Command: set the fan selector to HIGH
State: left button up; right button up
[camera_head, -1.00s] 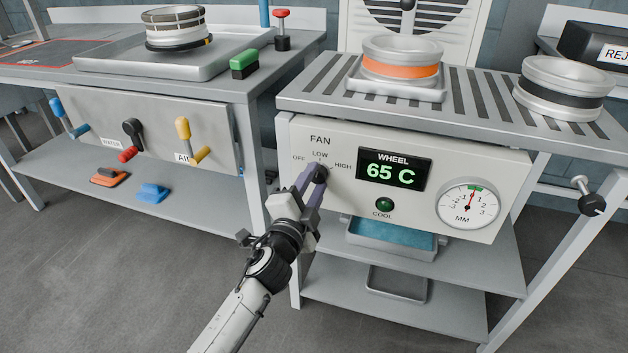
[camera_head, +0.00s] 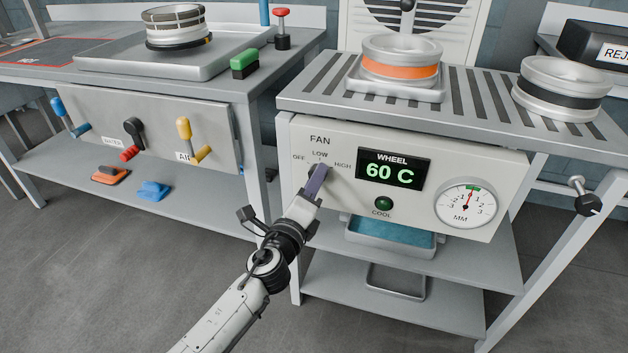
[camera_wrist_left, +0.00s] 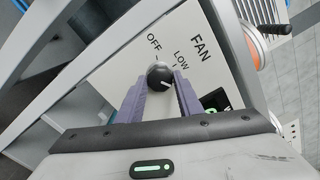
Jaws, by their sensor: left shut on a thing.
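The fan selector is a dark round knob (camera_wrist_left: 158,75) on the white panel (camera_head: 340,138), under the labels OFF, LOW and HIGH. My left gripper (camera_head: 318,174) is shut on the knob, and its purple fingers mostly cover it in the head view. In the left wrist view the knob sits between the fingertips (camera_wrist_left: 160,84). Its white mark points to the lower right, past LOW, towards the side where a finger hides HIGH. The wheel display (camera_head: 393,171) reads 60 C. My right gripper is not in view.
A green COOL lamp (camera_head: 384,203) and an MM dial (camera_head: 466,208) are on the same panel. An orange-banded wheel (camera_head: 401,62) stands on the slatted top above. A bench with coloured levers (camera_head: 184,130) stands at left. Open floor lies in front.

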pick_arm(q)
jog(key=shift+m, duration=0.5)
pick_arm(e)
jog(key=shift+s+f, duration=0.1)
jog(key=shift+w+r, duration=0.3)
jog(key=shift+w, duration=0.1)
pick_arm(q)
jog(key=o, duration=1)
jog(key=shift+o, duration=0.2)
jog(key=p+v, duration=0.2)
jog(key=v, duration=0.8)
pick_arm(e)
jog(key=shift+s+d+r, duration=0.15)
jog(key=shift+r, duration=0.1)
pick_arm(q)
jog(key=shift+s+a, duration=0.1)
jog(key=shift+s, duration=0.05)
